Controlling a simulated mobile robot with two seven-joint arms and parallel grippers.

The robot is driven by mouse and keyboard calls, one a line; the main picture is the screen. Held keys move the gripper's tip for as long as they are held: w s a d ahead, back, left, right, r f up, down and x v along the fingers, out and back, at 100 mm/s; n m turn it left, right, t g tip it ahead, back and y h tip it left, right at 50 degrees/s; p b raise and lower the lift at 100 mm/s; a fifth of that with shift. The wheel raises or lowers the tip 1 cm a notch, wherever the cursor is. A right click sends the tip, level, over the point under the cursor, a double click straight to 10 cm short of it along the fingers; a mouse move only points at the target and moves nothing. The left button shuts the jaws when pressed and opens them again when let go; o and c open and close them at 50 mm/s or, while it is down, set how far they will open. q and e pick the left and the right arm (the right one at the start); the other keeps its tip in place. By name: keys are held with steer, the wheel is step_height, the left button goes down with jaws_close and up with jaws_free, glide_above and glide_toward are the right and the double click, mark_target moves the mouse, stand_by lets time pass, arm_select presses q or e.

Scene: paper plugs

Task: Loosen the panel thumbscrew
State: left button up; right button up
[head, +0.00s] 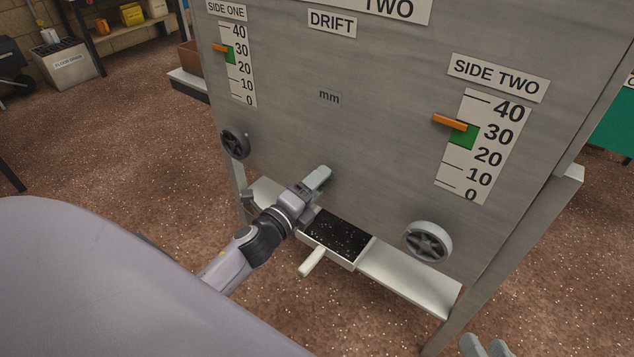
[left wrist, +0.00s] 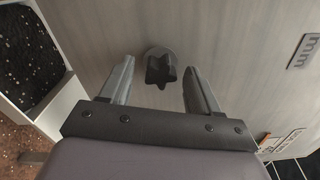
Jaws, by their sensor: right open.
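The panel thumbscrew (left wrist: 160,68) is a dark star-shaped knob on a round base, set in the grey panel in the left wrist view. In the head view my left gripper hides it. My left gripper (head: 321,174) is close to the lower middle of the panel (head: 350,140). Its jaws are open in the left wrist view (left wrist: 160,78), one finger on each side of the knob with gaps between. I cannot tell how deep the knob sits between them. My right gripper (head: 486,345) is open at the bottom right edge of the head view, away from the panel.
Below the panel, a tray (head: 312,262) of black speckled material with a white handle sits on a pale ledge (head: 410,284). Two spoked handwheels (head: 235,143) (head: 428,242) flank the left gripper. Scales marked SIDE ONE (head: 237,75) and SIDE TWO (head: 480,165) show orange pointers at green bands.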

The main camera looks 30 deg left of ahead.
arm_select(q)
steer(key=shift+s, duration=0.1)
stand_by(0.4)
steer(key=shift+s+a, duration=0.15)
steer(key=shift+s, duration=1.75)
steer(key=shift+s+a, duration=0.15)
steer(key=shift+s, duration=1.85)
steer(key=shift+p, duration=0.3)
